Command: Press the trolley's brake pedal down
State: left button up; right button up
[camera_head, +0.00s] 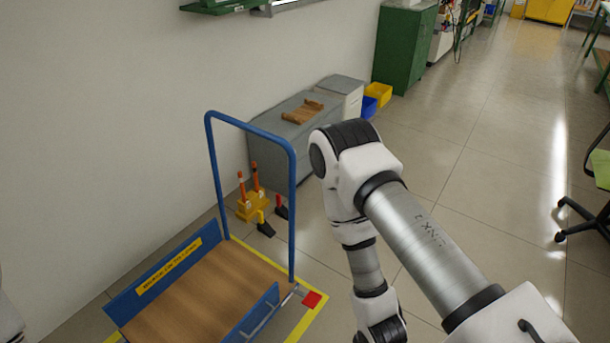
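The trolley (205,297) stands at the lower left, with a wooden deck, blue side panels and a tall blue push handle (291,200). A red pedal (312,299) sticks out at its right end, low near the floor. I cannot tell whether the pedal is up or down. My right arm reaches in from the lower right and bends downward to the right of the pedal, apart from it in the picture. Its gripper is below the frame edge. Only a sliver of my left arm shows at the bottom left corner, and its gripper is out of view.
Yellow floor tape (314,320) runs around the trolley. Behind the handle stand a yellow block with orange-handled tools (251,207), a grey cabinet (275,150) and blue and yellow bins (378,93). A green chair (600,168) is at right. The tiled floor between is clear.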

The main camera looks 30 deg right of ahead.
aim_at(311, 300)
jog(key=z, duration=0.95)
jog(key=i+j+z, duration=0.1)
jog(key=i+z, duration=0.35)
jog(key=i, duration=0.2)
